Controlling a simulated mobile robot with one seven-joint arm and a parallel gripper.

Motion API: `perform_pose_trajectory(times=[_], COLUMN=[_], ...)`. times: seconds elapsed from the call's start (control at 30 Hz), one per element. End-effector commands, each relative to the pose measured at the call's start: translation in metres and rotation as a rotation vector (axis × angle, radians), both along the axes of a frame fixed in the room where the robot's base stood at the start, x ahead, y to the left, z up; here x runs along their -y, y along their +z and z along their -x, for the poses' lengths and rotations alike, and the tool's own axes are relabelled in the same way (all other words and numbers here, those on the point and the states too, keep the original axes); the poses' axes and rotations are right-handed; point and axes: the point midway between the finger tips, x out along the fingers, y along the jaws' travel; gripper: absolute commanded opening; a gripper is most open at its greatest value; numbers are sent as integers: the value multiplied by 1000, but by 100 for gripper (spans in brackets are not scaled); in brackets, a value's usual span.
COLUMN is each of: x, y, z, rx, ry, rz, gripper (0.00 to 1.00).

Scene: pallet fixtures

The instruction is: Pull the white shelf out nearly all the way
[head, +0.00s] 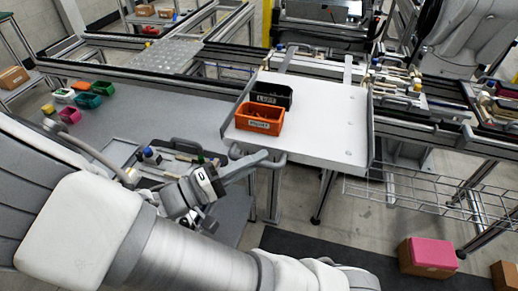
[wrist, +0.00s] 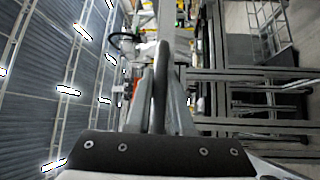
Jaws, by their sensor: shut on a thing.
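The white shelf (head: 325,120) sticks out from the frame toward me in the head view. An orange bin (head: 260,119) and a black bin (head: 271,94) stand at its left side. A grey bar handle (head: 277,160) runs along its front left edge. My gripper (head: 250,162) is at the left end of this handle and shut on it. In the wrist view, the bar (wrist: 159,85) stands between my two fingers. The arm hides part of the area left of and below the handle.
A grey table (head: 165,110) at the left holds several small coloured bins (head: 88,100). A tray of tools (head: 165,160) lies beside my gripper. A pink-topped box (head: 428,255) is on the floor.

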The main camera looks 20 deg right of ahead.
Motion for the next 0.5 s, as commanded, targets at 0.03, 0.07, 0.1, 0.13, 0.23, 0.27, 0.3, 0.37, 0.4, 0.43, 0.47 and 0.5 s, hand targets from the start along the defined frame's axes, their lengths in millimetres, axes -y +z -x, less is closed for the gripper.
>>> perform_pose_trajectory(times=[0.03, 0.07, 0.1, 0.13, 0.23, 0.27, 0.3, 0.37, 0.4, 0.43, 0.47, 0.5], x=[-1, -2, -2, -2, -2, -2, -2, -2, -2, -2, -2, -2], y=[0, 0, 0, 0, 0, 0, 0, 0, 0, 0, 0, 0], z=[1, 1, 2, 2, 2, 2, 2, 2, 2, 2, 2, 2], rx=[1, 1, 1, 2, 2, 2, 2, 2, 2, 2, 2, 2], ry=[1, 1, 1, 0, 0, 0, 0, 0, 0, 0, 0, 0], rz=[-1, -1, -1, -1, -1, -1, -1, -1, -1, -1, -1, -1], gripper=[0, 0, 0, 0, 0, 0, 0, 0, 0, 25, 31, 38])
